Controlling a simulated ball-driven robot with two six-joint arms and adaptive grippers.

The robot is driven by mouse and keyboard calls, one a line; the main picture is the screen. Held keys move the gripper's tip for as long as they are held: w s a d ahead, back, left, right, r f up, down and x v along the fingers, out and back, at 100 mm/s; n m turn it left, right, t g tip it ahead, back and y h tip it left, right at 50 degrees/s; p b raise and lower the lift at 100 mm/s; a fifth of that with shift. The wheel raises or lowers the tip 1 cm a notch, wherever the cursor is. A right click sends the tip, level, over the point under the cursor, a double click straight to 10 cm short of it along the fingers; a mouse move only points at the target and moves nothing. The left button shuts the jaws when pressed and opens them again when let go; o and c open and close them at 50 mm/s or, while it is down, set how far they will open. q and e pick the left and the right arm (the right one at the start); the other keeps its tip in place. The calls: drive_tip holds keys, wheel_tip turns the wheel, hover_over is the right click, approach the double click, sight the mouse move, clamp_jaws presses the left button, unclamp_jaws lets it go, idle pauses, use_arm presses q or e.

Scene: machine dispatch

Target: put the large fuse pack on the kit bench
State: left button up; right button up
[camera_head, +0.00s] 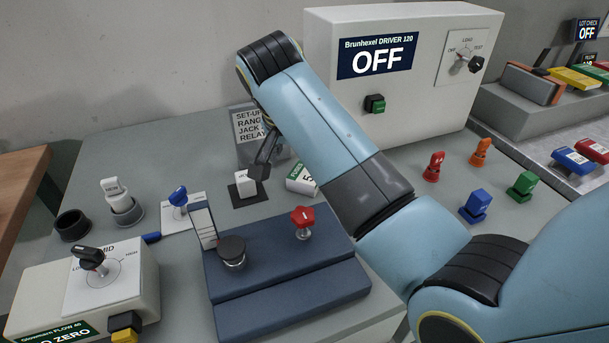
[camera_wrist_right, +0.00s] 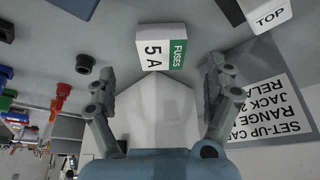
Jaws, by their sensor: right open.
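A white box with a green label reading "FUSES 5 A" (camera_wrist_right: 152,48) lies on the grey bench top. In the head view the box (camera_head: 299,181) is partly hidden behind my right arm. I see no other fuse pack to compare its size with. My right gripper (camera_head: 262,162) is open; in the wrist view its two fingers (camera_wrist_right: 160,82) stand apart, with the box just beyond and between them, not gripped. My left gripper is not in view. No surface is labelled kit bench; a brown wooden top (camera_head: 18,185) shows at far left.
A white cube on a dark pad (camera_head: 245,187) sits close to the gripper. A blue fixture (camera_head: 290,275) with a red knob stands in front. The Brunhexel driver box (camera_head: 420,110) stands behind. Several coloured parts stand at right, and a flow box (camera_head: 85,285) at front left.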

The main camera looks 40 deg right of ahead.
sight(305, 173)
drive_tip(key=shift+w+d+f, duration=0.15)
drive_tip(key=shift+w+f, duration=0.05)
drive_tip(key=shift+f, duration=0.2)
drive_tip(key=shift+w+d+f, duration=0.1)
drive_tip(key=shift+w+f, duration=0.05)
drive_tip(key=shift+f, duration=0.15)
drive_tip(key=x, duration=0.4)
drive_tip(key=shift+w+d+f, duration=0.1)
drive_tip(key=shift+d+f, duration=0.05)
drive_tip(key=shift+f, duration=0.1)
drive_tip(key=shift+c, duration=0.2)
drive_tip(key=c, duration=1.3)
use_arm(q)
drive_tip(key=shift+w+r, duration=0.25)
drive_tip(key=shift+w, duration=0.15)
use_arm(e)
drive_tip(key=shift+r, duration=0.15)
